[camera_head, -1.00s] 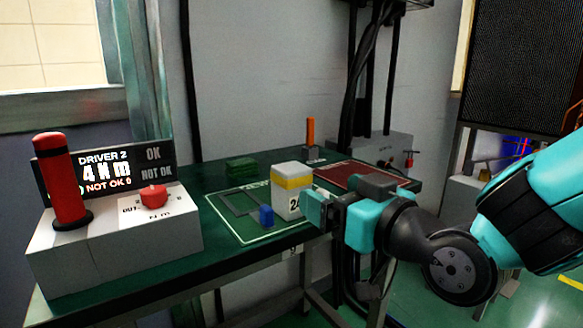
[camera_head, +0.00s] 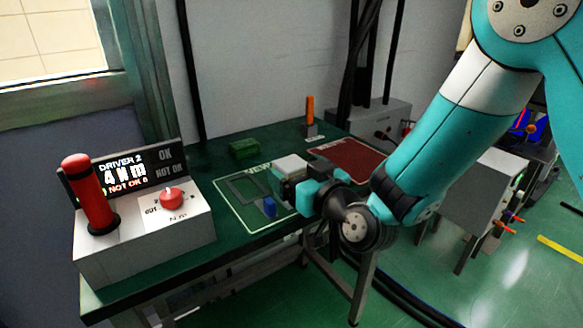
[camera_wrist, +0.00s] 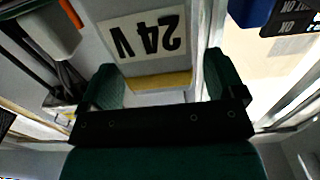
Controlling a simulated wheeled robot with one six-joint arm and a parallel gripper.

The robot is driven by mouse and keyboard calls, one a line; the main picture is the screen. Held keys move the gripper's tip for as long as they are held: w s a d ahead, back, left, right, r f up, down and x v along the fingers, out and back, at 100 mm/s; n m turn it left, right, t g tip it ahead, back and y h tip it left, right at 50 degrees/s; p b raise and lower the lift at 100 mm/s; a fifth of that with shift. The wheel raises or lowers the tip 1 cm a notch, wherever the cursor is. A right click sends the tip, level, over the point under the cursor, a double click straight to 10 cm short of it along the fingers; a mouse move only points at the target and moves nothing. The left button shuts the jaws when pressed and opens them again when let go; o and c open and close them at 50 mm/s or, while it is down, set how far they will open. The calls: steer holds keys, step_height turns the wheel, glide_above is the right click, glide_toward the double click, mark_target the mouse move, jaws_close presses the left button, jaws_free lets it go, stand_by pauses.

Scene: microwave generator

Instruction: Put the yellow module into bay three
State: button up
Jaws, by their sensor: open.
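The yellow module is a white block with a yellow band (camera_wrist: 155,82) and a "24 V" label, which reads upside down in the wrist view. In the head view its pale top (camera_head: 291,163) shows on the green table, with its front mostly hidden behind my gripper (camera_head: 284,187). My gripper is open. In the wrist view its two green fingers (camera_wrist: 165,78) stand on either side of the module; whether they touch it I cannot tell. I cannot make out bay three in these views.
A small blue block (camera_head: 270,207) stands just left of my gripper. A grey frame (camera_head: 246,190) lies on the white-outlined mat area. The driver box (camera_head: 150,235) fills the left end.

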steer(key=shift+p+x, duration=0.65)
steer(key=shift+x, duration=0.2)
steer(key=shift+w+a, duration=0.1)
steer(key=shift+w, duration=0.05)
steer(key=shift+c, duration=0.2)
steer(key=c, duration=1.2)
step_height(320, 180, up, 19)
steer(key=p, duration=1)
steer(key=w+d+f+m+t+h+p, duration=0.1)
steer(key=d+f+m+h+p, duration=0.2)
steer(key=d, duration=0.7)
steer(key=w+d+f+m+t+h, duration=0.1)
steer(key=w+d+f+m+h, duration=0.15)
steer(key=d+f, duration=0.45)
steer(key=w+d+f+m+t+h+p, duration=0.15)
steer(key=d+h, duration=0.25)
steer(key=d, duration=0.8)
steer(key=shift+g+h, duration=0.25)
steer(key=s+f, duration=0.2)
steer(key=f, duration=0.2)
steer(key=s+f, duration=0.2)
steer(key=f, duration=0.2)
steer(key=s+f, duration=0.3)
steer(key=f, duration=0.1)
steer(key=shift+d+f+p, duration=0.2)
steer(key=shift+d+p, duration=0.1)
steer(key=shift+d, duration=0.05)
